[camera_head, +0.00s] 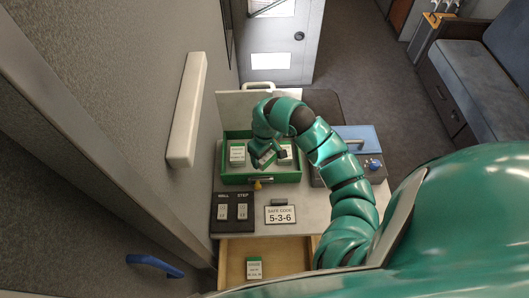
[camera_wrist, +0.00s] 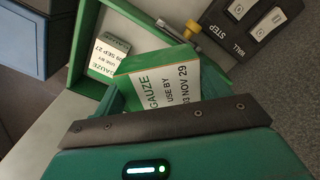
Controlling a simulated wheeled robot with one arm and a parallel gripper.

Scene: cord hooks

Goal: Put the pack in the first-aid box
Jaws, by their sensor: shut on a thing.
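The first-aid box (camera_head: 262,179) is a green open tray on the counter. A white-labelled pack (camera_head: 237,154) stands in its left part, and another (camera_head: 285,151) is at its right, partly hidden by my arm. My gripper (camera_head: 264,158) is over the box's middle, shut on a green and white gauze pack (camera_wrist: 172,84). In the wrist view, the held pack's label reads "USE BY", NOV 29, and it is tilted. A gauze pack marked SEP 27 (camera_wrist: 108,56) lies in the box beyond it. Whether the held pack touches the box floor is hidden.
A similar pack (camera_head: 254,268) lies in the open drawer (camera_head: 290,256) in front. A blue-topped case (camera_head: 364,140) stands right, a wall rail (camera_head: 187,110) left.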

